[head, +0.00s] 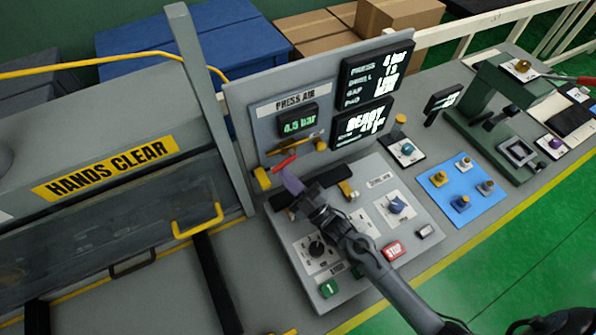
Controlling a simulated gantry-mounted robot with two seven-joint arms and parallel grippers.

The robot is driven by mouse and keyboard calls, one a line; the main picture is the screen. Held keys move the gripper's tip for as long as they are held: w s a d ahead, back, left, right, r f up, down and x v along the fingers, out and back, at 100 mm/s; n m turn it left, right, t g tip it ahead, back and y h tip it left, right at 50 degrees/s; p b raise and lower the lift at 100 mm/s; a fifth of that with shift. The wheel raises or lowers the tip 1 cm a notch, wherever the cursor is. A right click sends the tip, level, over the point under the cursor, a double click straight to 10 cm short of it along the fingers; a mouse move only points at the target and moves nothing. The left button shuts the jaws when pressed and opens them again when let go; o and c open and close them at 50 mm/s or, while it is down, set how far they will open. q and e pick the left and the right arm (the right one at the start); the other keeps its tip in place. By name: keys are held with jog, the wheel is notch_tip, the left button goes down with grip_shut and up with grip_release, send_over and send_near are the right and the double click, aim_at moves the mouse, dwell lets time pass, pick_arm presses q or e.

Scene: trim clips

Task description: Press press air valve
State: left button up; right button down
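The press air valve has a red lever (284,163) on a brass-yellow pipe fitting (292,146), low on the grey PRESS AIR panel (247,100). The lever slants up to the right. Above it, a small display (298,123) reads about 4.5 bar in green. My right gripper (292,182) reaches in from the lower right, over the console. Its purplish tip is just below the red lever; I cannot tell whether they touch. The finger gap is not clear, so its opening cannot be told. My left gripper is not in view.
The sloped console (425,212) below carries a black knob (317,247), blue knob (397,205), red button (393,250) and green switch (328,288). Two dark displays (375,75) stand upper right of the valve. A grey post (205,90) rises at left. A blue mat (440,178) holds several clips.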

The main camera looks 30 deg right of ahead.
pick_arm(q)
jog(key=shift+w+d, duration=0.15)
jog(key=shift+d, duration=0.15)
pick_arm(e)
jog(key=shift+a+r, duration=0.15)
jog(key=shift+r, duration=0.15)
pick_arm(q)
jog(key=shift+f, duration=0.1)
pick_arm(e)
jog(key=s+d+r, duration=0.7)
jog(key=s+r, duration=0.2)
jog(key=r, duration=0.2)
jog(key=shift+d, duration=0.35)
